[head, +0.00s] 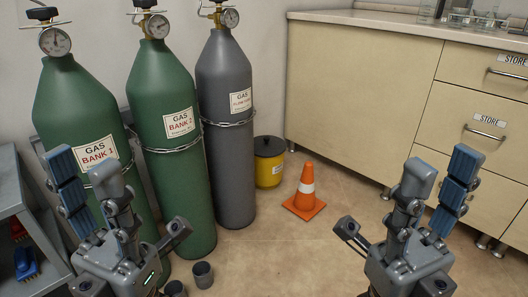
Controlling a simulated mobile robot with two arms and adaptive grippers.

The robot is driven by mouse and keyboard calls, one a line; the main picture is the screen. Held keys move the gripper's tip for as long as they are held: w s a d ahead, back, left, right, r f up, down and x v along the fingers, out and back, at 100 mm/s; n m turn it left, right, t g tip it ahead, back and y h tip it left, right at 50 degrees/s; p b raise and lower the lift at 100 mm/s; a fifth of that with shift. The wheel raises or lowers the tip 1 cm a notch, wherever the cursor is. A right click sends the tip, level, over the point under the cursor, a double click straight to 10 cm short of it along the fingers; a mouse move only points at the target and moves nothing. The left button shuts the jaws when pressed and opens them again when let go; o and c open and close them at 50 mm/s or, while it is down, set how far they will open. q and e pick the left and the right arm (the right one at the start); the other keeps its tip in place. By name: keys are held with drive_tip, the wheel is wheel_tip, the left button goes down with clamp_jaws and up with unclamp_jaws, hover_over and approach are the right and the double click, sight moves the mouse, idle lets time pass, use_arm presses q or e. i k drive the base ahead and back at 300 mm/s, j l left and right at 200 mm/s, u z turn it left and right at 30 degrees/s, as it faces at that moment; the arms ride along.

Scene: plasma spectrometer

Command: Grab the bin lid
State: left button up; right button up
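A small yellow bin (269,172) stands on the floor between the grey gas cylinder and the cabinet. Its dark lid (269,146) sits on top of it, with a small knob in the middle. My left gripper (122,198) is in the lower left, in front of the green cylinders, with its fingers spread and nothing between them. My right gripper (402,196) is in the lower right, in front of the cabinet, also spread and empty. Both grippers are well apart from the bin and its lid.
An orange traffic cone (306,190) stands right of the bin. Two green cylinders (175,110) and a grey cylinder (226,130), chained, stand at left. Small dark cups (202,274) are on the floor. A cabinet (350,95) fills the right, and a shelf (35,220) the left edge. Centre floor is clear.

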sight(265, 146)
drive_tip(key=i+l+u, duration=0.15)
drive_tip(key=i+l, duration=0.25)
drive_tip(key=i, duration=0.15)
drive_tip(key=i+l+u, duration=0.15)
drive_tip(key=i+l, duration=0.3)
drive_tip(key=i+l+u, duration=0.15)
drive_tip(key=i+l, duration=0.4)
drive_tip(key=i+l+u, duration=0.15)
drive_tip(key=i+l, duration=0.3)
drive_tip(key=i+l+u, duration=0.15)
drive_tip(key=i+l, duration=0.25)
drive_tip(key=l, duration=0.35)
